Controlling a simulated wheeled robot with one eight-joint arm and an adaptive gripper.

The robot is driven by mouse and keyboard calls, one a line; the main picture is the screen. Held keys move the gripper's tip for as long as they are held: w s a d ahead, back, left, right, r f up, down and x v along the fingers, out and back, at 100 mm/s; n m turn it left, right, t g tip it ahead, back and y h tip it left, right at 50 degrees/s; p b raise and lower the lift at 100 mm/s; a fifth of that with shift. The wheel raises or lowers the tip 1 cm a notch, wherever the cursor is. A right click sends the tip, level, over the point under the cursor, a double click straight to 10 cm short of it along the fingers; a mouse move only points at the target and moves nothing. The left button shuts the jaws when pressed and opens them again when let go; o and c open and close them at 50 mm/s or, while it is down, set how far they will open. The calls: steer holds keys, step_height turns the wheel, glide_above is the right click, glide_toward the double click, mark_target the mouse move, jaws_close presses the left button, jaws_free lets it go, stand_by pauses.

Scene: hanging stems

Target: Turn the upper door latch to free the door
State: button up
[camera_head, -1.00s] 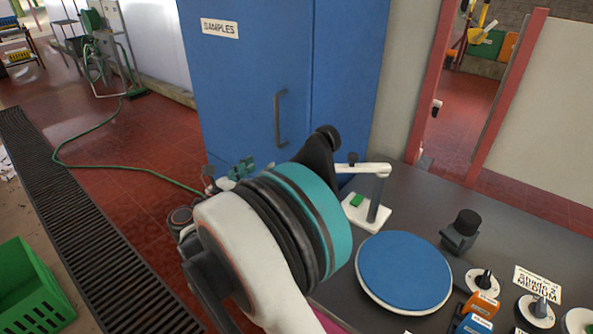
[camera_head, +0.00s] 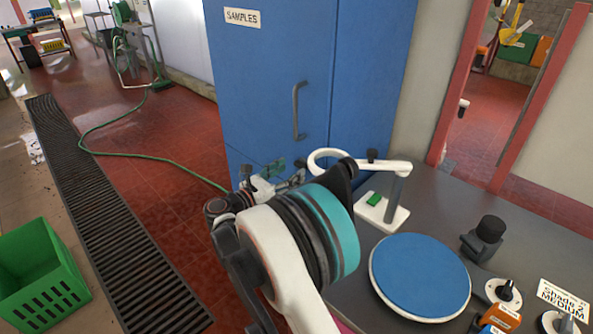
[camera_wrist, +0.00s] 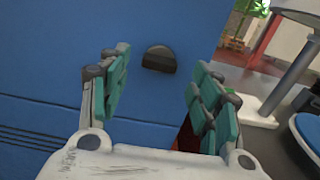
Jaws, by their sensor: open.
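The blue cabinet (camera_head: 270,75) with a SAMPLES label stands in front of me; its blue face also fills much of the wrist view (camera_wrist: 50,50). A dark, round-topped latch-like piece (camera_wrist: 160,59) sits on that face, between and beyond my fingertips. I cannot tell for sure that it is the upper latch, and I cannot make it out in the head view. My gripper (camera_wrist: 161,66) is open, with teal finger pads apart and nothing between them. In the head view my gripper (camera_head: 272,172) is low before the cabinet, partly hidden by my arm.
A vertical door handle (camera_head: 297,110) is above my gripper. To the right, a counter (camera_head: 432,215) holds a white stand (camera_head: 385,213), a blue round pad (camera_head: 420,275) and dark knobs.

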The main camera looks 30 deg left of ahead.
mark_target(298, 166)
steer(key=shift+b+x, duration=0.3)
steer(key=shift+x, duration=1.65)
steer(key=shift+c, duration=0.5)
steer(key=c, duration=1)
